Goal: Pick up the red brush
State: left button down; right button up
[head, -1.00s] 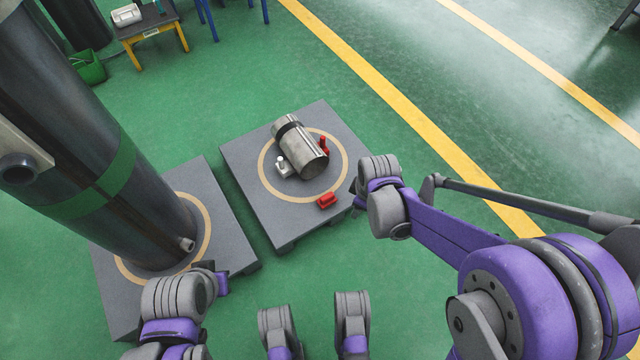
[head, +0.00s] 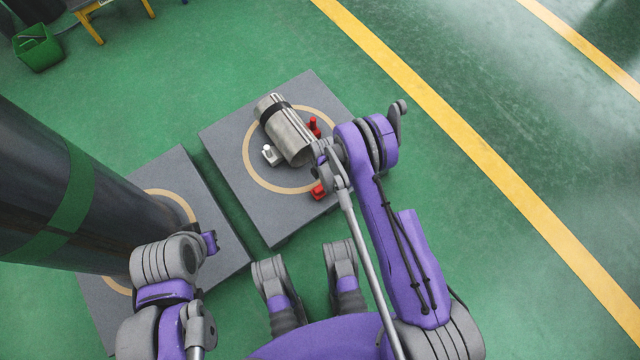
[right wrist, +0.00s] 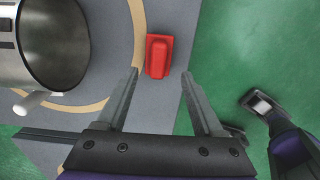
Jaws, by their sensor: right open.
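The red brush (head: 318,191), a small red block with a raised grip, lies on the grey platform at the edge of the tan ring. In the head view my right arm partly covers it. In the right wrist view the brush (right wrist: 159,57) lies just beyond the fingertips, roughly centred between them and apart from both. My right gripper (right wrist: 160,82) is open and empty; in the head view its fingers are hard to make out behind the arm. My left gripper (head: 209,242) is at the lower left, away from the brush; its jaws are not clear.
A metal cylinder (head: 284,130) lies on the grey platform (head: 222,133), with a white-knobbed piece (head: 270,155) and another red piece (head: 314,126) beside it. A dark column (head: 70,205) stands on a second platform at left. Green floor is clear at right.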

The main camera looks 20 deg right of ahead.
aim_at(321, 187)
notch_tip(321, 187, down, 3)
jog(key=shift+f+b, duration=0.15)
jog(key=shift+b, duration=0.15)
jog(key=f, duration=0.1)
jog(key=f+b, duration=0.1)
jog(key=f, duration=0.1)
jog(key=f+b, duration=0.1)
jog(key=f, duration=0.1)
jog(key=shift+a+f, duration=0.1)
jog(key=shift+a, duration=0.2)
grip_shut()
